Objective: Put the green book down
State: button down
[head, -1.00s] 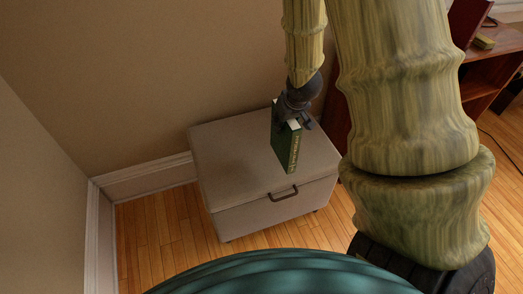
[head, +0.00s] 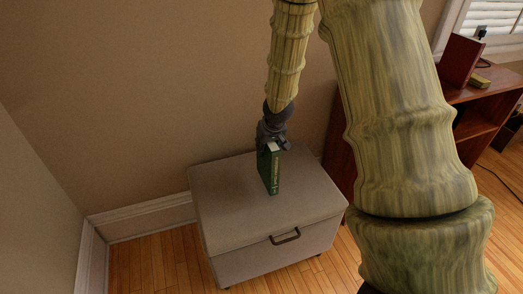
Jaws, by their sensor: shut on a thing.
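The green book (head: 274,175) is upright, with its lettered spine facing me, in the head view. My gripper (head: 272,145) is shut on the top of the book. The book is over the top of a beige storage box (head: 228,215) with a dark handle on its front. The book's lower end appears at or just above the box top; I cannot tell whether it touches. The far side of the book is hidden.
The box stands near the wall, with bare lid around the book. A reddish-brown shelf (head: 490,103) at the right holds a dark red book (head: 461,60) and a small yellowish object (head: 480,81). Wooden floor (head: 150,264) lies at the front left.

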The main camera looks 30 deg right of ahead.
jog(key=shift+w+f+b, duration=0.65)
jog(key=shift+w+f, duration=0.9)
jog(key=shift+f, duration=0.45)
jog(key=c, duration=1.1)
grip_release()
jog(key=p+v, duration=0.3)
jog(key=v, duration=0.9)
jog(key=shift+s+a, duration=0.1)
